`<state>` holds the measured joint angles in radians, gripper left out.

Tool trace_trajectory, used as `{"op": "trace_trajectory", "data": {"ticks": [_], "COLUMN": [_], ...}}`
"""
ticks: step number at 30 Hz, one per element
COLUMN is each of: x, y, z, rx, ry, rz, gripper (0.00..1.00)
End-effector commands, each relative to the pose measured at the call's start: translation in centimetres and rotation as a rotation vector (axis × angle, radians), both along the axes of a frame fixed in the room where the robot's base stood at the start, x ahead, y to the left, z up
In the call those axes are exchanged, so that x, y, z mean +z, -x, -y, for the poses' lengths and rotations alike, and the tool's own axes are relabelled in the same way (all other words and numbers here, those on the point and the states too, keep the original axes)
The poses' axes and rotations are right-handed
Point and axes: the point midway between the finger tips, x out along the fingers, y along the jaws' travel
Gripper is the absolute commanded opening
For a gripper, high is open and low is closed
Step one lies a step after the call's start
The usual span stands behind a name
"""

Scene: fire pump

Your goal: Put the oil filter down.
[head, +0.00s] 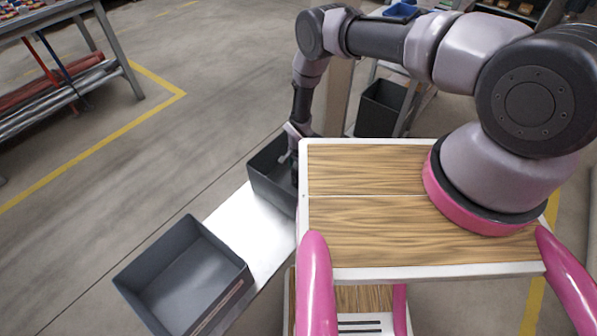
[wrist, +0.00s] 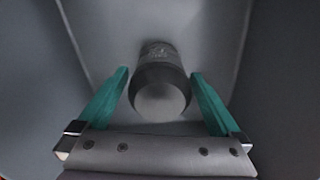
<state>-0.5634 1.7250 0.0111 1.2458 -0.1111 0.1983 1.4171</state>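The oil filter (wrist: 160,88) is a dark grey cylinder with a paler rounded end towards the camera in the wrist view. It stands in a dark grey bin (wrist: 215,30), at or near its floor. My gripper (wrist: 160,74) has teal fingers, one on each side of the filter. A narrow gap shows between each finger and the filter, so the gripper looks open around it. In the head view my arm reaches down into the rear grey bin (head: 262,184). The filter and fingertips are hidden there.
A second grey bin (head: 187,277), empty, stands front left on the same white surface (head: 250,232), with bare space between the bins. My wooden-topped base is close on the right. A black bin (head: 380,108) stands behind, and a metal rack (head: 62,95) is far left.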

Motion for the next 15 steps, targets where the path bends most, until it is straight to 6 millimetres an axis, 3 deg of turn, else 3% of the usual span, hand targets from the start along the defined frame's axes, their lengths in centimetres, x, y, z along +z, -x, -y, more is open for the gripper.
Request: {"op": "trace_trajectory", "data": {"ticks": [5,15], "x": [1.7,8.8], "y": [-0.1,-0.1], "z": [-0.1,-0.1], "rx": [0.001,0.002], "ry": [-0.001,-0.002], "rz": [0.001,0.002], "gripper": [1.0,1.0]}}
